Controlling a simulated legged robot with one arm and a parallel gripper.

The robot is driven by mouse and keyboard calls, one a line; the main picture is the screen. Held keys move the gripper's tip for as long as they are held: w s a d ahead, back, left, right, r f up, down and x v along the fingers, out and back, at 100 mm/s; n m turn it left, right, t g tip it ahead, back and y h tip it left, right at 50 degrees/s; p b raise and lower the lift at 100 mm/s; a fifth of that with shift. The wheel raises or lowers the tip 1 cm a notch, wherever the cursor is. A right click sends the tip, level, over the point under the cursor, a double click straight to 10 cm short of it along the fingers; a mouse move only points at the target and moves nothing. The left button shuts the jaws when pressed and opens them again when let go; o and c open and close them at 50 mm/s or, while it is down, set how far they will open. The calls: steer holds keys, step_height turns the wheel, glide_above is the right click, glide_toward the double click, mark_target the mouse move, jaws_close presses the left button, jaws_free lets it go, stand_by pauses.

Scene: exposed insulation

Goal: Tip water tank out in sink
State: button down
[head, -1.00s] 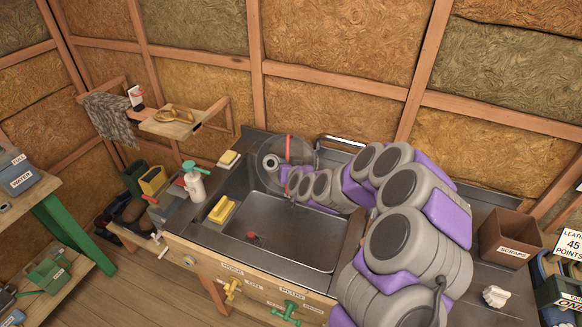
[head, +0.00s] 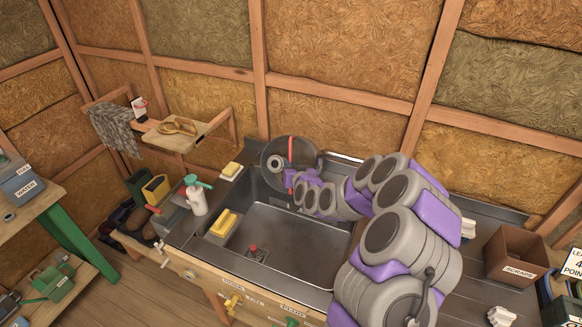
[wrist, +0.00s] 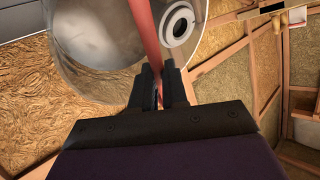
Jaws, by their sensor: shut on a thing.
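The water tank (head: 273,158) is a clear, round container with a red strip-like handle (head: 290,152) and a pale round cap. It is held up over the back left part of the metal sink (head: 300,235), lying tilted on its side. My gripper (head: 289,180) is shut on the red handle. In the wrist view, the tank (wrist: 85,50) fills the upper left, and the fingers (wrist: 160,82) pinch the handle (wrist: 146,35). I cannot tell whether water is inside.
A small red item (head: 253,249) lies in the basin. A brown scraps box (head: 515,256) is on the right. My arm hides the basin's right side.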

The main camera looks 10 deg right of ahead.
steer(key=shift+d+f+t+b, duration=0.15)
steer(key=shift+d+t+b, duration=0.3)
steer(key=shift+b, duration=0.6)
steer(key=b, duration=0.2)
steer(key=y+b, duration=0.1)
steer(key=shift+s+a+f+b, duration=0.2)
steer(key=shift+a+f+b, duration=0.05)
steer(key=shift+a+b, duration=0.15)
steer(key=shift+d+t+b, duration=0.1)
steer(key=shift+t+b, duration=0.15)
steer(key=shift+b, duration=0.15)
steer(key=shift+s+d+n+y+b, duration=0.1)
steer(key=shift+d+n+y+b, duration=0.2)
steer(key=shift+b, duration=0.7)
steer(key=shift+s+a+t+b, duration=0.1)
steer(key=shift+a+t+b, duration=0.1)
steer(key=shift+t+b, duration=0.35)
steer(key=shift+f, duration=0.1)
steer(key=shift+s+f+n+t+y, duration=0.25)
steer(key=shift+s+f+n+y, duration=0.1)
steer(key=shift+f+n, duration=0.1)
